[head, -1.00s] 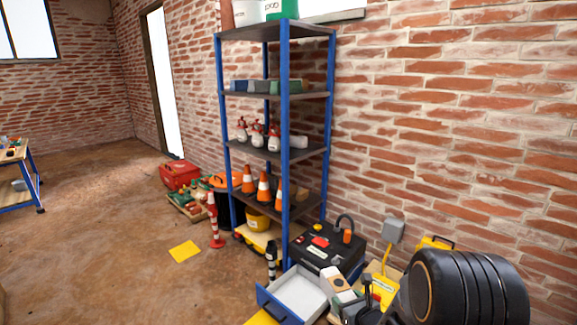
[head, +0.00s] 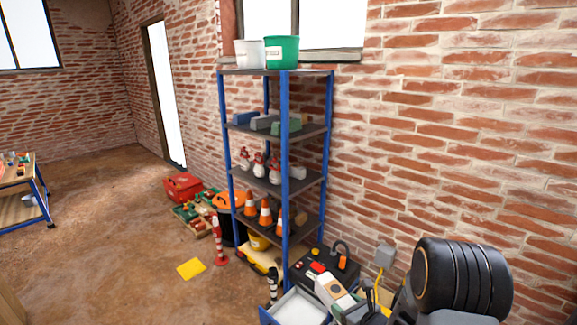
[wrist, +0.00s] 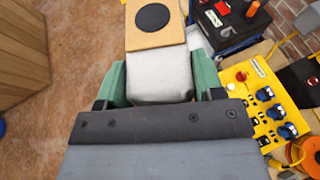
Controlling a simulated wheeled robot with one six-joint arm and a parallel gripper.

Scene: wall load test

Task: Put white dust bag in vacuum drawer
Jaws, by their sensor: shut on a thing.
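My gripper (wrist: 162,85) has green fingers, one on each side of a white dust bag (wrist: 160,72), and is shut on it. The bag has a tan plate with a black disc at its far end. In the head view the dust bag (head: 330,288) shows at the lower right, just right of the drawer in the picture. The vacuum drawer (head: 298,309) is a pale, open-topped tray with a blue front, pulled out and looking empty where visible. The picture's bottom edge cuts it off. The black vacuum body (head: 312,267) with an orange part stands behind it.
A blue-framed shelf (head: 286,170) stands at the wall behind the drawer. A striped post (head: 219,240) and a yellow floor patch (head: 191,268) lie left. A yellow socket panel (wrist: 265,105) is right of my gripper in the wrist view. Open floor lies left.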

